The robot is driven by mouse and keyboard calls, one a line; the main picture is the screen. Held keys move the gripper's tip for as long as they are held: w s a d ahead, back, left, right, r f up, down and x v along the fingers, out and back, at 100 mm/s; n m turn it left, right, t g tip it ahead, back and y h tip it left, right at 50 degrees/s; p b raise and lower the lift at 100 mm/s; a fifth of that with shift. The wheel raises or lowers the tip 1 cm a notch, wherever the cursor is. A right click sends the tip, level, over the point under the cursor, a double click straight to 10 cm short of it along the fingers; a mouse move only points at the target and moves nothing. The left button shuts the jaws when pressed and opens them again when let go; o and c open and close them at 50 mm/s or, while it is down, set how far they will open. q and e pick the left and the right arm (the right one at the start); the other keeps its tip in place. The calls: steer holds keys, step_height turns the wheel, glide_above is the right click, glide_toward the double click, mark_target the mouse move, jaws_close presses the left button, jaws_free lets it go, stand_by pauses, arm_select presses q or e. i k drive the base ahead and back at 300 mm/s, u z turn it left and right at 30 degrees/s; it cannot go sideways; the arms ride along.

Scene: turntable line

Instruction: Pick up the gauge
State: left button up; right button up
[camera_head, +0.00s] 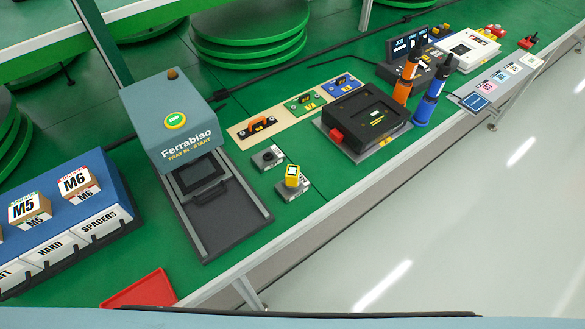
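A small yellow block-shaped device (292,176) with a pale face, which looks like the gauge, stands upright on a grey block (292,190) near the table's front edge. Nothing touches it from the side. A second small grey block (267,158) with a dark round top sits just behind and left of it. Neither of my grippers shows in the head view.
The grey Ferrabiso machine (170,115) with its dark tray (225,217) stands to the left. A black box (365,115) with a red part, orange (406,78) and blue (429,100) bottle-like tools stand to the right. A red tray (145,291) lies at front left.

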mark_target(291, 181)
steer(key=u, duration=2.3)
steer(key=k, duration=0.8)
steer(key=z, duration=1.15)
steer(key=i, duration=0.45)
